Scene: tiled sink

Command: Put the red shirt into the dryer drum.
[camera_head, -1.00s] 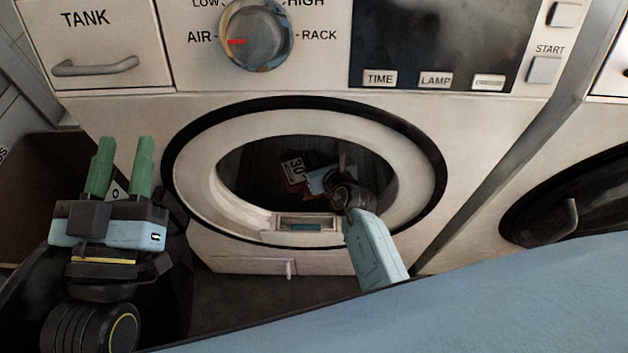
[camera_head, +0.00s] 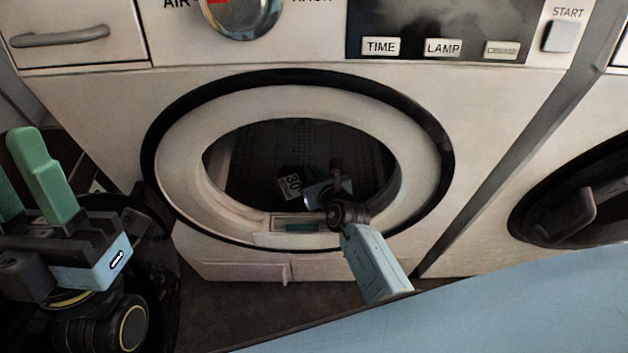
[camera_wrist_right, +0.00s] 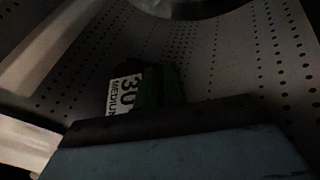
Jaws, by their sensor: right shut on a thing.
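The dryer drum (camera_head: 262,150) is open and dark inside, behind a pale round rim. My right arm reaches through the opening, and my right gripper (camera_head: 306,186) is low inside the drum, shut. At its fingertips is a white label (camera_head: 289,187) marked 30, on the red shirt; the cloth itself is almost lost in the dark. In the right wrist view the label (camera_wrist_right: 124,95) reads 30 MEDIUM, beside the green fingers (camera_wrist_right: 158,87), with the perforated drum wall behind. My left gripper (camera_head: 22,172) is open and empty, outside the dryer at the left.
The dryer's control panel (camera_head: 440,30) and tank drawer (camera_head: 75,38) are above the opening. A small recess (camera_head: 300,225) sits in the lower rim. Another machine's round door (camera_head: 585,205) is at the right. The floor shows in front of the dryer.

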